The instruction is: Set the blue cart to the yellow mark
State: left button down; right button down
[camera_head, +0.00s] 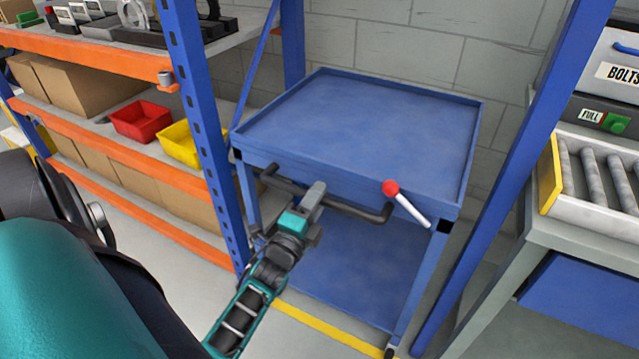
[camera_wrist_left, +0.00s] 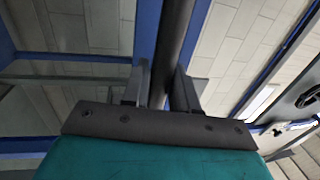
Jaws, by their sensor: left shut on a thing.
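The blue cart (camera_head: 360,130) stands against the grey block wall, between two blue posts. It has a flat, empty top tray, a lower shelf and a dark push handle (camera_head: 350,208) along its front. My left gripper (camera_head: 312,205) is shut on the handle, left of its middle. The left wrist view shows the dark bar (camera_wrist_left: 172,55) between the two fingers (camera_wrist_left: 160,88). A white lever with a red knob (camera_head: 391,187) sits at the cart's front right. A yellow line (camera_head: 320,328) runs on the floor at the cart's front. My right gripper is not in view.
A shelf rack with orange beams (camera_head: 120,60) stands at left, holding cardboard boxes, a red bin (camera_head: 140,121) and a yellow bin (camera_head: 180,146). A roller conveyor (camera_head: 595,175) stands at right. The posts stand close to both sides of the cart.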

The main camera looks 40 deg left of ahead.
pick_arm(q)
jog(key=c, duration=1)
grip_release()
jog(key=shift+s+f, duration=0.1)
jog(key=shift+s, duration=0.05)
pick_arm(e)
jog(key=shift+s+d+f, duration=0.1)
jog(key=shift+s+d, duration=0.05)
